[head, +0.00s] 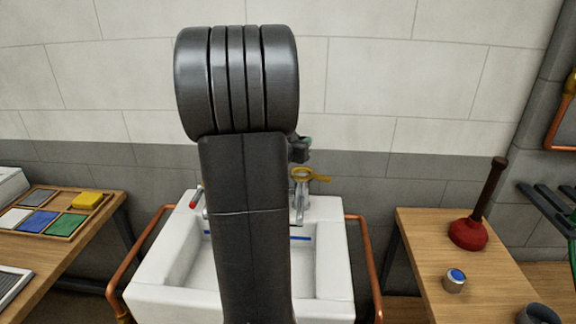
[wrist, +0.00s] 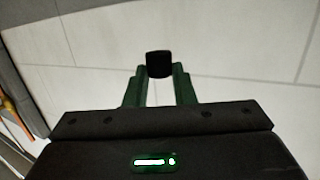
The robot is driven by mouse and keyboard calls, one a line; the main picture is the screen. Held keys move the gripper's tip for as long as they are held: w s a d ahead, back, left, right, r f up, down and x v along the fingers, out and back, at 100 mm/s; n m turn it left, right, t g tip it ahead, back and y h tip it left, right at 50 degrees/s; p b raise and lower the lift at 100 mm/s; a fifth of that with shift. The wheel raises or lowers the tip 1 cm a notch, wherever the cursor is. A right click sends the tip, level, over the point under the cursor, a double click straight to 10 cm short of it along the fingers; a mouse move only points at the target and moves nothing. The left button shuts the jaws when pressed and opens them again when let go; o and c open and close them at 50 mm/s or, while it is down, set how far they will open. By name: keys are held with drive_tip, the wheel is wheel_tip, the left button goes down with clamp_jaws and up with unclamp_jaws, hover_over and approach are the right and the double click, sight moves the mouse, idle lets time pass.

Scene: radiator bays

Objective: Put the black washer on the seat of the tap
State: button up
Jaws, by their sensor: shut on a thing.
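My gripper (wrist: 159,80) is shut on a small black piece, the black washer (wrist: 159,64), held between its green fingertips in the wrist view. In the head view my gripper (head: 302,146) shows only partly beside my arm, above the sink's back edge; the washer cannot be made out there. The tap (head: 300,205) stands at the back of the white sink, just below my gripper. A yellow ring-shaped part (head: 306,175) shows at its top. The seat itself cannot be made out. My gripper appears apart from the tap.
My arm hides the middle of the white sink (head: 335,270). A red-tipped fitting (head: 195,198) is at its left. Copper pipes (head: 368,250) flank it. The right bench holds a plunger (head: 469,232) and a blue-topped cup (head: 455,280); the left bench holds a tray (head: 75,228) of coloured pads.

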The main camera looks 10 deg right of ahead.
sight(299, 178)
wheel_tip(299, 178, down, 10)
drive_tip(key=b, duration=0.3)
drive_tip(key=shift+r, duration=0.1)
drive_tip(key=shift+f, duration=0.2)
drive_tip(key=o, duration=0.7)
drive_tip(key=shift+c, duration=0.2)
drive_tip(key=shift+r, duration=0.1)
drive_tip(key=shift+r, duration=0.2)
drive_tip(key=v, duration=1.2)
drive_tip(key=shift+f, duration=0.15)
